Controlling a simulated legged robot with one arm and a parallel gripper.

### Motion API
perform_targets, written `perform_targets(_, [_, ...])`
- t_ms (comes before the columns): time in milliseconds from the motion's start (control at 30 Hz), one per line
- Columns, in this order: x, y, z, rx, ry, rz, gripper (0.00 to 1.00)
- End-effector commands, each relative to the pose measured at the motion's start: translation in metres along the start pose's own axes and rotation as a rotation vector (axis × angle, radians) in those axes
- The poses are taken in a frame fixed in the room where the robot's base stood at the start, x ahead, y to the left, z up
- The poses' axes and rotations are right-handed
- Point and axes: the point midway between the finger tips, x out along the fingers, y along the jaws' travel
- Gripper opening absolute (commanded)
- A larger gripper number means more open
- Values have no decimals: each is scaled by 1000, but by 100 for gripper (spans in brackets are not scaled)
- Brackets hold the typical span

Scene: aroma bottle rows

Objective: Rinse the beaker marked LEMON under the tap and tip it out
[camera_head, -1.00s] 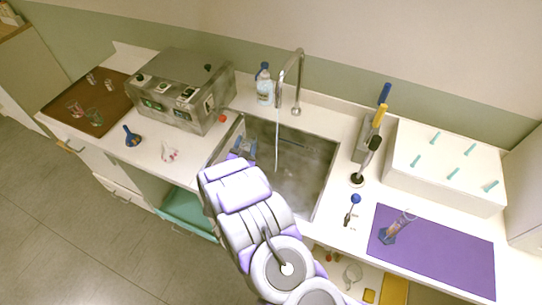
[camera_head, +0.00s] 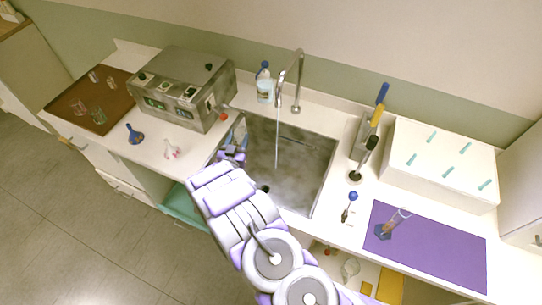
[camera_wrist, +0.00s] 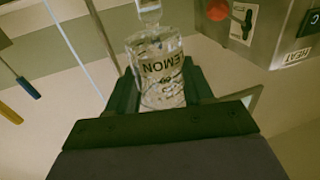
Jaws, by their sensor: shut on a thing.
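The clear glass beaker marked LEMON (camera_wrist: 160,72) is between the fingers of my gripper (camera_wrist: 160,90) in the wrist view. Its lettering appears upside down there, and a narrower glass part shows above it in the picture. In the head view my gripper (camera_head: 232,157) is at the left edge of the sink (camera_head: 300,165), where the beaker cannot be made out clearly. The tap (camera_head: 299,75) is running, and a thin water stream (camera_head: 277,140) falls into the sink, to the right of my gripper. The stream also shows at the left in the wrist view (camera_wrist: 75,50).
A grey machine (camera_head: 185,88) with a red knob (camera_head: 224,115) stands left of the sink. A bottle (camera_head: 264,85) is behind it. A blue funnel-like item (camera_head: 134,135) is on the left counter. A brown tray (camera_head: 65,105) holds several glasses. A purple mat (camera_head: 440,250) lies right.

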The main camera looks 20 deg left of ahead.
Motion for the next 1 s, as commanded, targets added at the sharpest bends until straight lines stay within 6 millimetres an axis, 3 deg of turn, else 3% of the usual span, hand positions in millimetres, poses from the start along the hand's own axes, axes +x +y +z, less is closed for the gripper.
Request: perform_targets(1000, [-6, -49, -49, 1, -2, -1, 22])
